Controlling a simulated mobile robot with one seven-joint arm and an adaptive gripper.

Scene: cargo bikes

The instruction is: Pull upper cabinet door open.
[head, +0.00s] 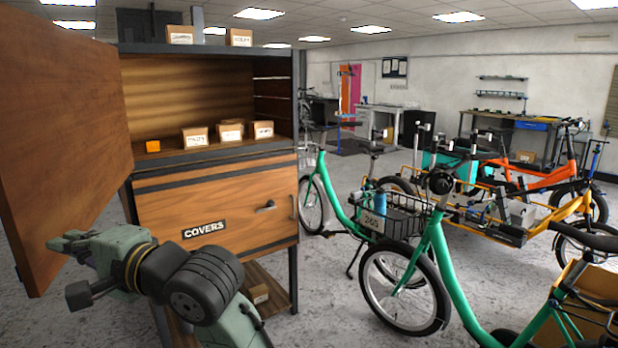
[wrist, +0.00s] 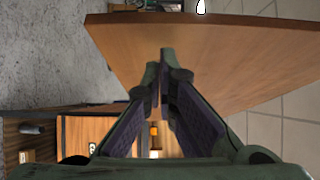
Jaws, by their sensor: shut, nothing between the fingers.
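The wooden upper cabinet door (head: 60,130) stands wide open, swung out to the left of the cabinet (head: 215,205). The upper compartment behind it shows its shelf and contents. My gripper (head: 58,241) is in front of the door's lower part, on its inner side. In the wrist view, my gripper (wrist: 164,58) has its fingertips together and empty, and the wooden door (wrist: 225,60) fills much of the view beyond them. I cannot tell whether the fingertips touch the door. The door's handle is not visible.
The lower front marked COVERS (head: 205,229) is shut, with a handle (head: 265,206). Small boxes (head: 195,137) and an orange block (head: 153,146) sit in the upper compartment. A green cargo bike (head: 430,250) stands close on the right. Some grey floor (head: 325,270) is clear between.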

